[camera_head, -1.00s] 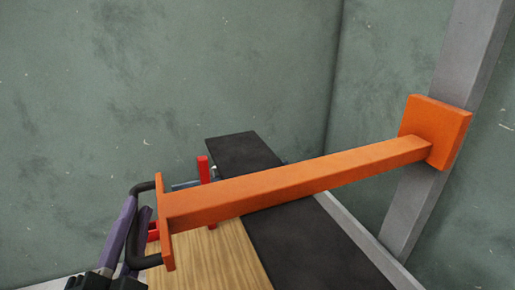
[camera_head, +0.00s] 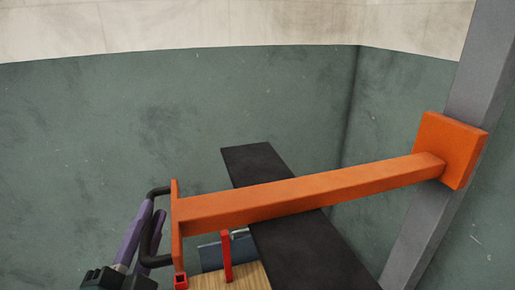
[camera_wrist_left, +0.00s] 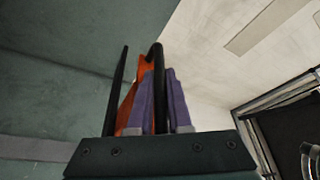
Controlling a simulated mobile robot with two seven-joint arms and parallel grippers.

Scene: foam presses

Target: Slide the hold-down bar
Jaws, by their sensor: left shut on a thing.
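The orange hold-down bar (camera_head: 310,192) runs from a square orange collar (camera_head: 450,150) on a grey slanting post to an end plate at the left. A black loop handle (camera_head: 152,190) is fixed to that plate. My left gripper (camera_head: 148,222), with purple fingers, is shut on the handle. In the left wrist view, the purple fingers (camera_wrist_left: 160,102) close around the black handle (camera_wrist_left: 156,62), with the orange bar (camera_wrist_left: 143,72) behind them. The bar crosses in front of a long dark slab (camera_head: 305,250). My right gripper is in neither view.
A wooden board (camera_head: 235,280) lies below the bar. A red upright (camera_head: 227,257) stands by it, with a blue-grey piece (camera_head: 212,254) beside it. The grey post (camera_head: 425,215) stands at right. Green walls close off the back.

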